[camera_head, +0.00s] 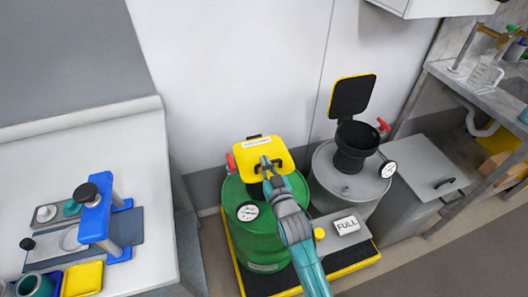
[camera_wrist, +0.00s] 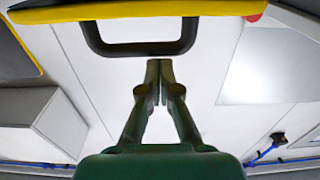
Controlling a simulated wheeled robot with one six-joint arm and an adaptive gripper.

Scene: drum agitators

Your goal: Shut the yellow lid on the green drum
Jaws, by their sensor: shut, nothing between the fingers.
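The yellow lid (camera_head: 259,152) is on top of the green drum (camera_head: 262,226) and is tilted, its far edge higher than its near edge. Its white label faces the head camera. In the wrist view the lid (camera_wrist: 200,10) shows nearly edge-on at the top, with a black loop handle (camera_wrist: 140,49) on it. My gripper (camera_head: 267,163) is in front of the lid in the head view. In the wrist view its fingertips (camera_wrist: 159,64) are together and empty, close to the handle's bar; I cannot tell whether they touch. My arm hides part of the drum top.
A grey drum (camera_head: 329,183) with a black funnel (camera_head: 355,146) and an open black lid (camera_head: 352,96) stands to the right. A FULL sign (camera_head: 347,225) is on the black-and-yellow platform (camera_head: 355,260). A white bench (camera_head: 140,165) is left; a grey bin (camera_head: 420,180) is right.

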